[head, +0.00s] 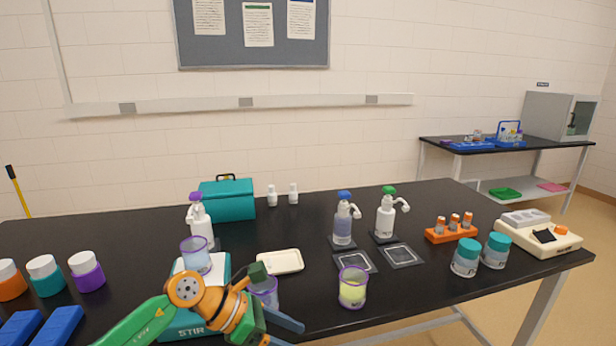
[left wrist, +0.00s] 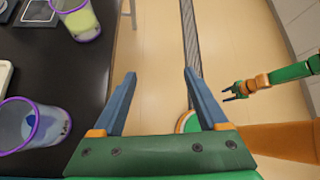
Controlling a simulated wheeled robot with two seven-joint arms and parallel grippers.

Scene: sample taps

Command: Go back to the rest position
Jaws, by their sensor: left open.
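My left gripper (head: 286,326) is low in the head view, at the front edge of the black table, close to a purple-rimmed cup (head: 265,291) that my arm partly hides. In the left wrist view its two blue fingers (left wrist: 163,100) stand wide apart with only floor between them, so it is open and empty. The cup with bluish contents (left wrist: 32,125) lies left of the fingers there, apart from them. My right gripper (left wrist: 233,92) shows small at the right of the left wrist view, out over the floor; its fingers are too small to judge.
A cup with yellow liquid (head: 353,288) stands near the front edge. Another cup (head: 195,256) sits on the stirrer (head: 219,276) behind my left arm. A white tray (head: 280,262), pump bottles (head: 343,222) and white-lidded jars (head: 87,271) stand around. Floor before the table is open.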

